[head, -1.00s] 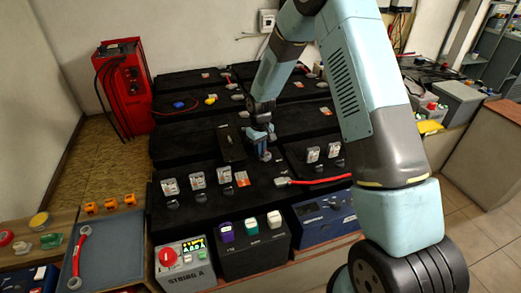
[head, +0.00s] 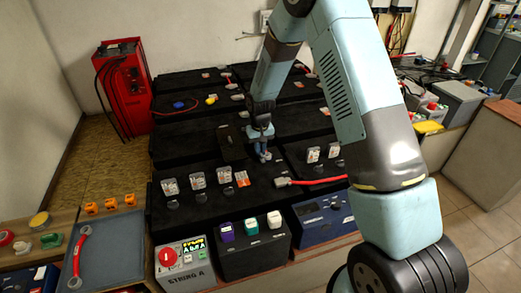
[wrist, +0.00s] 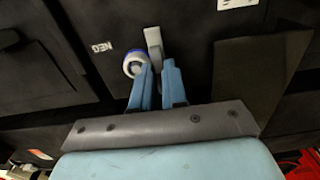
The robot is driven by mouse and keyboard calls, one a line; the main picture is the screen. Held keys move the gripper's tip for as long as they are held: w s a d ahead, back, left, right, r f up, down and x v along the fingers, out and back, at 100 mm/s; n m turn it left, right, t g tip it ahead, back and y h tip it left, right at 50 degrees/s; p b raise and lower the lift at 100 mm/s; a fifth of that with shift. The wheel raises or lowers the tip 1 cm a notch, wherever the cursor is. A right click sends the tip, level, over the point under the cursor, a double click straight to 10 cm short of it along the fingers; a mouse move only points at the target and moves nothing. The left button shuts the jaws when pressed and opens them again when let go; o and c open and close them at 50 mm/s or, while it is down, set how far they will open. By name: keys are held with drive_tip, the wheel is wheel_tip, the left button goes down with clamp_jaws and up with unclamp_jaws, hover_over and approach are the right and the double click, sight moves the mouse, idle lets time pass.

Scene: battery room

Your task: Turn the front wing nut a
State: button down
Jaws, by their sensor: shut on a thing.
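My gripper (head: 262,155) points down at the middle of the black battery bank, its two blue fingers close together. In the wrist view my gripper (wrist: 160,70) is shut on a small pale grey piece (wrist: 153,38) that shows between and beyond the fingertips; I take it for the front wing nut a, though the fingers hide most of it. A blue and white round part (wrist: 133,65) sits right beside the left finger.
A dark upright plate (head: 231,142) stands just left of my gripper. A red cable (head: 315,182) lies to the right. Several clear-and-grey parts (head: 197,180) stand in front. A red charger cabinet (head: 122,85) is at the back left; a grey tray (head: 105,255) holds a red wrench (head: 77,255).

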drive_tip(key=shift+w+r, duration=0.15)
drive_tip(key=shift+w, duration=0.05)
drive_tip(key=c, duration=1.2)
unclamp_jaws()
drive_tip(key=shift+s, duration=0.1)
drive_tip(key=shift+o, duration=0.2)
wheel_tip(320, 180, up, 14)
drive_tip(key=shift+f, duration=0.25)
